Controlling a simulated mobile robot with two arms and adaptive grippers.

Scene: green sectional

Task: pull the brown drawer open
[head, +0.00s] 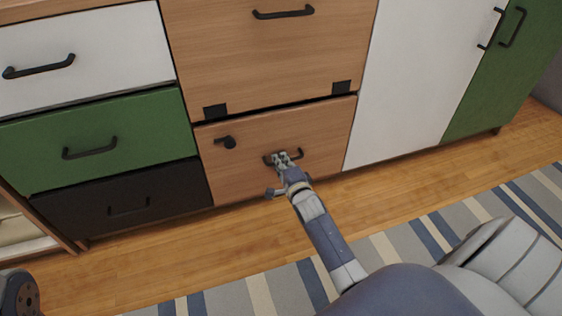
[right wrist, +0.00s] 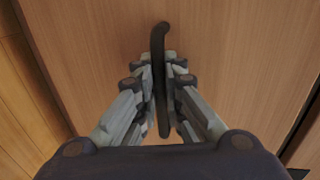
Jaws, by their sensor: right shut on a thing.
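The brown drawer (head: 240,174) is the wood-coloured front low in the middle of the cabinet in the head view. It sits closed, or nearly flush with the cabinet. Its dark bar handle (head: 298,154) is partly hidden by my right gripper (head: 282,158). In the right wrist view the handle (right wrist: 158,40) runs up and down between the fingers of the gripper (right wrist: 162,85). The fingers are shut on the handle, one on each side. The drawer front (right wrist: 240,50) fills most of that view. My left gripper is not in view.
A dark latch (head: 226,142) sits on the drawer's upper left. A brown flap door (head: 270,60) is above. Green (head: 100,150) and black (head: 130,195) drawers are left, a white door (head: 410,80) right. Wood floor (head: 180,245) and a striped rug (head: 250,295) lie in front.

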